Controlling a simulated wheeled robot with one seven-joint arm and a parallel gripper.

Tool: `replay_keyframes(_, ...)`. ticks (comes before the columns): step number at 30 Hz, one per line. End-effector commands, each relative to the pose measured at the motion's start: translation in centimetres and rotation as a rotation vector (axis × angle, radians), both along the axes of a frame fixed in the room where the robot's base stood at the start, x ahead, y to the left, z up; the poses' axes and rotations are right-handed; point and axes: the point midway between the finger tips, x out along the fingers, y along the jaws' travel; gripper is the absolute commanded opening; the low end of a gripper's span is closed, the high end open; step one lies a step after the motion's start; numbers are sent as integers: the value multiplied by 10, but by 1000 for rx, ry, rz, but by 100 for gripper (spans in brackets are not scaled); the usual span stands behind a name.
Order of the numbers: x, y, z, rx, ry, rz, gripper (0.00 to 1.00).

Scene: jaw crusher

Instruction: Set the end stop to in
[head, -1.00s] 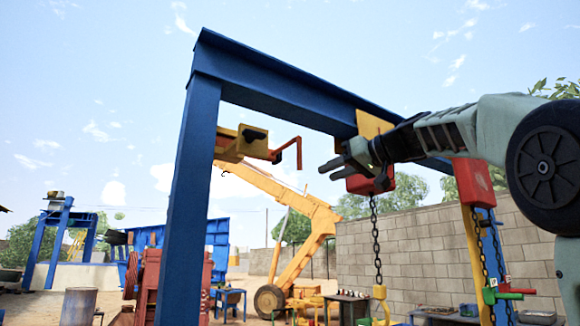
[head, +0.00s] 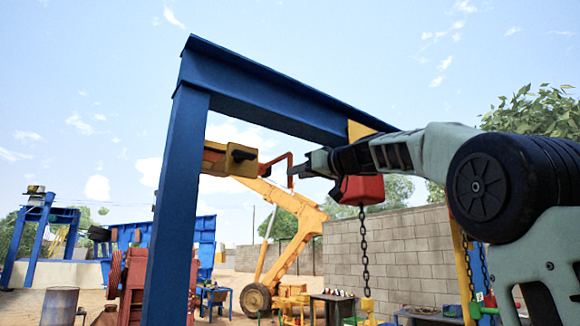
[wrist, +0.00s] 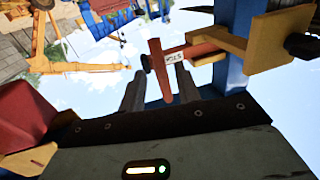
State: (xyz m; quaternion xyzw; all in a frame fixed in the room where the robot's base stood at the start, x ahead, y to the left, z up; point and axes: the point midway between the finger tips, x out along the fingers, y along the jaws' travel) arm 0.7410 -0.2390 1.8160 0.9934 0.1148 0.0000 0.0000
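The end stop (head: 230,158) is a yellow block under the blue beam, with a dark round part and a thin bent red lever (head: 275,161). In the wrist view the red lever (wrist: 157,60) hangs between my fingers, with a small white label (wrist: 174,57) on its side arm; the label is too small to read surely. The yellow block (wrist: 268,38) is at upper right there. My gripper (head: 302,166) is at the lever's end in the head view. Its two fingers stand apart on either side of the lever (wrist: 159,88), with visible gaps. Contact cannot be told.
The blue gantry beam (head: 270,98) runs above, on a blue post (head: 177,200). A red hoist block (head: 358,190) with a chain (head: 362,240) hangs close under my arm. A brick wall (head: 400,250) and a yellow crane (head: 285,195) stand behind.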

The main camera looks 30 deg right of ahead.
Motion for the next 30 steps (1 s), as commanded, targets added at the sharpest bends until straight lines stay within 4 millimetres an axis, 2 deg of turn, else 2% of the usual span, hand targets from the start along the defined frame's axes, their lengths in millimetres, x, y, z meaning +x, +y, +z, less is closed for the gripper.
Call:
replay_keyframes(3,20,5,4,1,2,2,33)
replay_keyframes(7,33,8,2,1,1,2,33)
replay_keyframes(19,41,10,0,0,0,0,33)
replay_keyframes(20,40,10,0,0,0,0,27)
replay_keyframes(21,40,10,0,0,0,0,16)
replay_keyframes(23,40,10,0,0,0,0,0)
replay_keyframes(28,40,12,-1,0,0,1,0)
replay_keyframes(30,40,21,-2,-2,1,4,0)
